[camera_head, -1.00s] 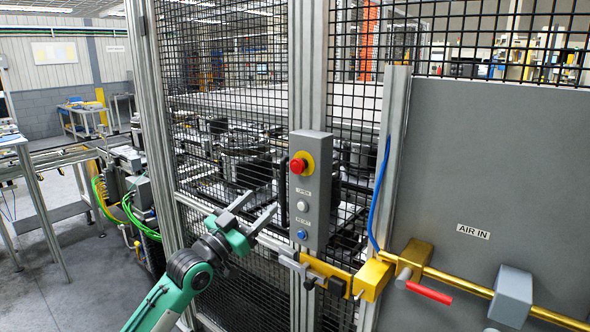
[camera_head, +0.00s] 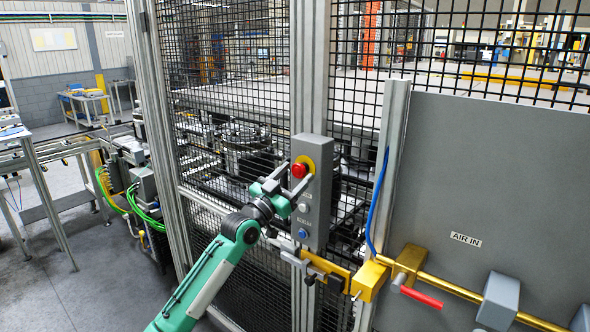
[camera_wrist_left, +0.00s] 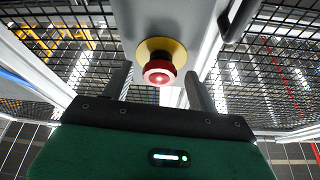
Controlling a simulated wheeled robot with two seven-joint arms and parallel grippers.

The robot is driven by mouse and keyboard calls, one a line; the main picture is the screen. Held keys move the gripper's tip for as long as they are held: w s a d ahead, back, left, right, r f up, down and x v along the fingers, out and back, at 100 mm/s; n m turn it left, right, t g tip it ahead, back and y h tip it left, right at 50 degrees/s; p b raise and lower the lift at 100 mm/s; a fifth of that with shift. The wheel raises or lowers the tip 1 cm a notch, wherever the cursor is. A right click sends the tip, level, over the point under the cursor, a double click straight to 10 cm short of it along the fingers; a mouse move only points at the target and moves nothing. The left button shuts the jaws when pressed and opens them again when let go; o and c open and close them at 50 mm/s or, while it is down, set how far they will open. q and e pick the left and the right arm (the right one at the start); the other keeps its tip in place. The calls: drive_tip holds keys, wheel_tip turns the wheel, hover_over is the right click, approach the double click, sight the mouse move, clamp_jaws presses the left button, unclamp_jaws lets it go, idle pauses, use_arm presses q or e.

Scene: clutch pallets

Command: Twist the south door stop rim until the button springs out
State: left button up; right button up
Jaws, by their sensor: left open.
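The red stop button (camera_head: 299,170) with its yellow collar (camera_head: 310,164) sits at the top of a grey control box on the fence post. It also shows in the left wrist view (camera_wrist_left: 159,74), ahead of the jaws and between their lines. My left gripper (camera_head: 293,184) is at the button in the head view, with its fingers reaching toward the rim. In the left wrist view the two fingers (camera_wrist_left: 157,88) stand apart and open, one on each side of the button. I cannot tell whether they touch the rim. My right gripper is not in view.
The grey control box (camera_head: 312,215) carries a white button (camera_head: 303,207) and a blue button (camera_head: 303,232) below the stop. Black mesh fence surrounds the post. A blue hose (camera_head: 375,205) hangs at right.

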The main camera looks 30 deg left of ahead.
use_arm(q)
drive_tip(key=shift+w+r, duration=0.15)
drive_tip(key=shift+w, duration=0.15)
drive_tip(key=shift+c, duration=0.3)
